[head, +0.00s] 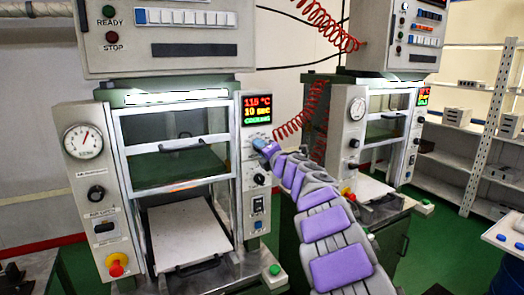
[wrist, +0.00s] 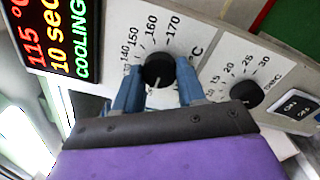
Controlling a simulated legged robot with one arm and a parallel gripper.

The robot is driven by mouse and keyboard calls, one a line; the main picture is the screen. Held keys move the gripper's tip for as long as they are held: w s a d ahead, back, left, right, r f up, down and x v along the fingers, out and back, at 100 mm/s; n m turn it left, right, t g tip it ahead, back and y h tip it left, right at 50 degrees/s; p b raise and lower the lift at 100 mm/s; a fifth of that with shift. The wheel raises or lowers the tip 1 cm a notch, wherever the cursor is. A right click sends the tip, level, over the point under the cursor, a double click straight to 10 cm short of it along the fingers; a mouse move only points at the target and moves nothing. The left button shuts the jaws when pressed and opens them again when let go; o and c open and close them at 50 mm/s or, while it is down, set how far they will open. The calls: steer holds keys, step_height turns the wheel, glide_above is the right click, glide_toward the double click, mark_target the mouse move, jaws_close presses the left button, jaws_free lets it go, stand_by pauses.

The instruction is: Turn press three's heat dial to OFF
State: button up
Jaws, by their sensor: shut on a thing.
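The front press (head: 165,190) stands at the left of the head view; I see no press number on it. Its heat dial (wrist: 158,69) is a round black knob in the wrist view, on a light panel with marks from 140 to 170 along its upper side. A pale pointer line on the knob points down toward my gripper. My gripper (wrist: 157,78) is shut on the dial, a blue finger on each side. In the head view my gripper (head: 266,147) is at the panel and hides the dial. No OFF mark is in view.
The display (head: 257,110) above the dial reads 115 °C, 10 sec, COOLING in the wrist view. A second black dial (wrist: 246,94), numbered up to 30, and a switch (wrist: 296,104) sit close to the right. Another press (head: 365,125) stands behind right.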

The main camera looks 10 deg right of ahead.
steer(key=shift+r, duration=0.4)
steer(key=o, duration=0.7)
steer(key=shift+c, duration=0.2)
steer(key=o, duration=0.4)
steer(key=shift+w+d+f, duration=0.1)
steer(key=shift+f, duration=0.2)
steer(key=v, duration=1.7)
